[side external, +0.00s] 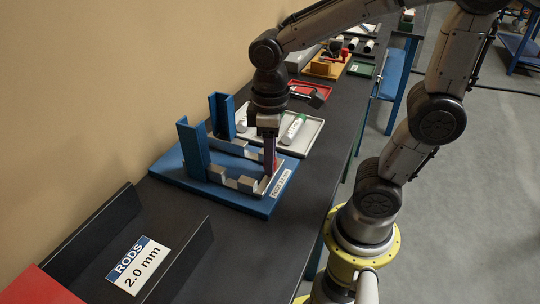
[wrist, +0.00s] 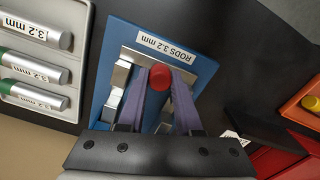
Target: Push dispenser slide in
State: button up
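The dispenser is a blue base plate (side external: 262,207) with two upright blue channels (side external: 194,150) and metal blocks. A label reading RODS 3.2 mm (wrist: 168,47) lies at its front edge. The slide's red knob (wrist: 160,76) shows between my fingertips in the wrist view. My gripper (side external: 269,165) points down over the front of the dispenser. Its purple-grey fingers (wrist: 163,80) sit on both sides of the knob and appear closed on it. The slide's body is largely hidden by the fingers.
A grey tray (side external: 310,138) with labelled 3.2 mm rods (wrist: 38,70) stands just behind the dispenser. A black channel labelled RODS 2.0 mm (side external: 138,265) is nearer the camera, beside a red surface (side external: 38,287). The bench between is clear.

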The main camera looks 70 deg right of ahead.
grip_shut()
dwell(0.9)
jog(key=w, duration=0.8)
jog(key=shift+w+r, duration=0.1)
jog(key=shift+w, duration=0.15)
jog(key=o, duration=0.9)
grip_release()
jog(key=shift+c, duration=0.2)
jog(key=shift+s, duration=0.1)
notch_tip(320, 180, up, 14)
